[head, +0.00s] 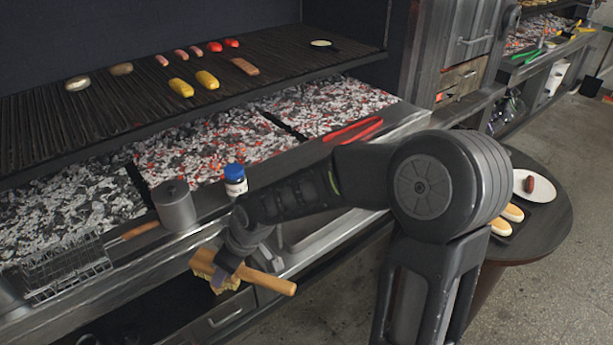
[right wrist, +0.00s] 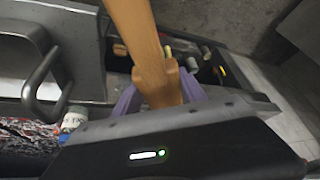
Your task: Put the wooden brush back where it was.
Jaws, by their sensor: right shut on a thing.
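A wooden brush with a light handle (head: 270,282) and yellowish bristles (head: 226,283) is held in my right gripper (head: 229,272), in front of the grill's steel front ledge. The jaws are shut around the wood near the head end. The handle points to the right and slightly down in the head view. In the right wrist view the brush (right wrist: 143,40) runs up from between the purple fingers (right wrist: 155,100). The bristles are partly hidden behind the gripper. My left gripper does not show.
A blue-capped bottle (head: 235,181), a grey metal pot (head: 175,206) and a wire grill basket (head: 65,268) stand along the ledge. Red tongs (head: 355,130) lie by the coals. A round dark table (head: 552,222) holds a plate and buns at right. Open floor lies in front.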

